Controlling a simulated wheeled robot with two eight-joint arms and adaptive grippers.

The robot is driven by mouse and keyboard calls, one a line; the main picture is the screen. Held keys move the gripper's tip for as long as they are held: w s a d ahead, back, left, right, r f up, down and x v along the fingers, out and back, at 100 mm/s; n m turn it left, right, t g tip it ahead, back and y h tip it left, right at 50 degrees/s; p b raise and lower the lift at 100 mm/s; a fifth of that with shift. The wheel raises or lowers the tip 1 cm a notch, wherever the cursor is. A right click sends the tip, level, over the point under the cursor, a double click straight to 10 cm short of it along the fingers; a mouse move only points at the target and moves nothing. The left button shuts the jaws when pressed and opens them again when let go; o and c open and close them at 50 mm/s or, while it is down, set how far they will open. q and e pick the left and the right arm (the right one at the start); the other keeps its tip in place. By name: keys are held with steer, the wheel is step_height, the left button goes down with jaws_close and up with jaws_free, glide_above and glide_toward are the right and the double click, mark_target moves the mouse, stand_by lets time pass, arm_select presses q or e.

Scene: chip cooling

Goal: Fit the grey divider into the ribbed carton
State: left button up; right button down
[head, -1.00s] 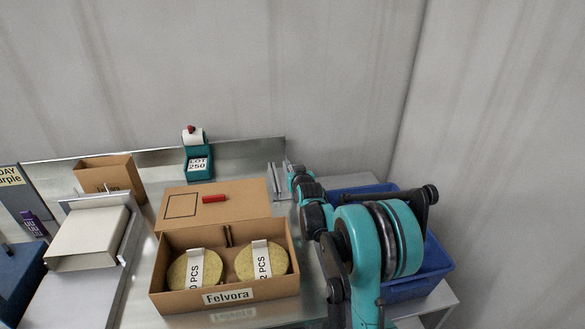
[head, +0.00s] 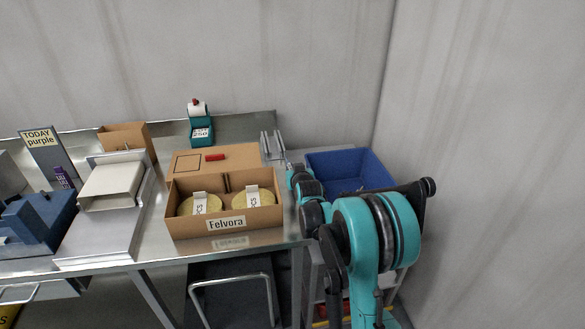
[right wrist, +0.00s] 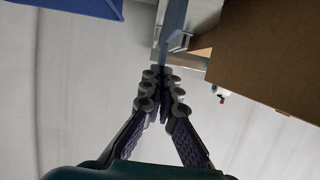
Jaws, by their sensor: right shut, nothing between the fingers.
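The open brown carton (head: 190,224), labelled Felvora, stands on the metal table with its lid folded back. It holds two round yellow stacks with white labels, side by side, and a narrow brown rib shows on its inner back wall between them. Upright grey plates (head: 271,146) stand at the table's right end behind the carton; I cannot tell which is the divider. My right gripper (right wrist: 160,72) is shut and empty, its tips close to a grey-blue upright piece (right wrist: 174,22), with a brown carton wall (right wrist: 272,55) to the right. My left gripper is out of view.
A blue bin (head: 350,165) stands right of the table. A labelled dispenser (head: 201,131), a small brown box (head: 127,138) and a pale chute (head: 112,185) stand on the table.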

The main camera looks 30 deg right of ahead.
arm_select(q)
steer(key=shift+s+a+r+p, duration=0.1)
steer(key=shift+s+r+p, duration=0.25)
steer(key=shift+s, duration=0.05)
arm_select(e)
steer(key=s+a, duration=0.3)
steer(key=s, duration=0.8)
steer(key=s+a, duration=0.3)
steer(key=s, duration=0.9)
steer(key=shift+s, duration=0.3)
steer(key=shift+f, duration=0.1)
arm_select(q)
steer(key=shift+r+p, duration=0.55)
steer(key=shift+p, duration=0.05)
arm_select(e)
steer(key=shift+w+r, duration=0.2)
steer(key=shift+r, duration=0.5)
